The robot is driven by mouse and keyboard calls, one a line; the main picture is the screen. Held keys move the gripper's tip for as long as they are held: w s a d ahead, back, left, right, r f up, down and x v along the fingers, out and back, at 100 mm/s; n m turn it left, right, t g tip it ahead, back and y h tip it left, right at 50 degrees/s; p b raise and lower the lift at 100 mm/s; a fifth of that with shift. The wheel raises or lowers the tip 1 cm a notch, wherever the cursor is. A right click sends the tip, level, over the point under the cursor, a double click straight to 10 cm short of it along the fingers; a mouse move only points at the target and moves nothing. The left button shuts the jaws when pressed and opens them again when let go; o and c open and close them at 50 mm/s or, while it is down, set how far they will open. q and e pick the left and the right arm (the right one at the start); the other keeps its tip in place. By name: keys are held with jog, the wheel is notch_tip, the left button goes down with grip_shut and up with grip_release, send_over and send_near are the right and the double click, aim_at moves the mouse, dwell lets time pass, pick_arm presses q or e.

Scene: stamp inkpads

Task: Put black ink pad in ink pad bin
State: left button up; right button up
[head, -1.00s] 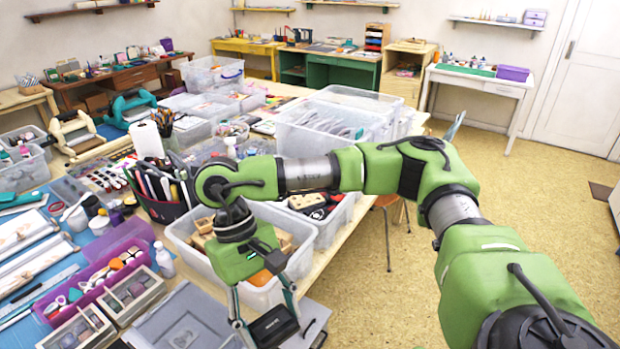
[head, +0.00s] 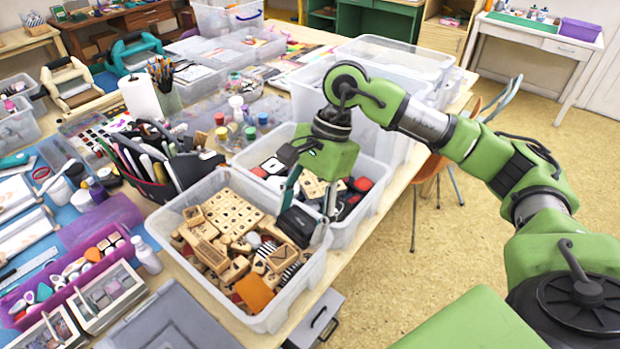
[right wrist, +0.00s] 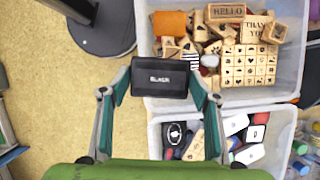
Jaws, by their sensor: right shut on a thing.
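My right gripper (head: 306,213) is shut on the black ink pad (head: 296,226), a dark flat block, held above the bins. The ink pad bin (head: 372,207) is the clear plastic bin behind the stamp bin, holding red, black and white pads. In the head view the held pad overlaps the edge where the two bins meet. The ink pad bin (right wrist: 154,138) shows at the lower right in the right wrist view. My left gripper is out of view.
A clear bin (head: 282,318) of wooden stamps stands in front of the ink pad bin. Larger clear bins (head: 395,60) stand behind. A pen holder (head: 165,170) and a white bottle (head: 146,255) are to the left. Open floor lies to the right.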

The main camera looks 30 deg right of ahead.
jog(key=w+d+r+m+t+h+b, duration=0.1)
jog(key=w+d+m+t+h+b, duration=0.35)
jog(key=d+m, duration=0.85)
jog(key=w+d+f+m+p, duration=0.1)
jog(key=w+f, duration=0.2)
jog(key=w, duration=0.1)
jog(key=w+d+f+m+y+p, duration=0.1)
jog(key=w+f+p, duration=0.1)
jog(key=w, duration=0.1)
jog(key=w+d+f+m+y+p, duration=0.1)
jog(key=w+d+f+p, duration=0.1)
jog(key=w+f, duration=0.1)
jog(key=shift+w+f+t, duration=0.3)
jog(key=shift+w+t, duration=0.05)
jog(key=shift+w, duration=0.5)
jog(key=shift+w+d+f+p, duration=0.15)
jog(key=shift+w+f+p, duration=0.1)
jog(key=shift+f, duration=0.1)
jog(key=shift+w+d+f+p, duration=0.1)
jog(key=shift+d+f+p, duration=0.1)
jog(key=shift+f, duration=0.1)
notch_tip(320, 180, down, 2)
jog(key=shift+a+f+p, duration=0.1)
jog(key=shift+f+p, duration=0.05)
jog(key=shift+p, duration=0.45)
jog(key=shift+f, duration=0.25)
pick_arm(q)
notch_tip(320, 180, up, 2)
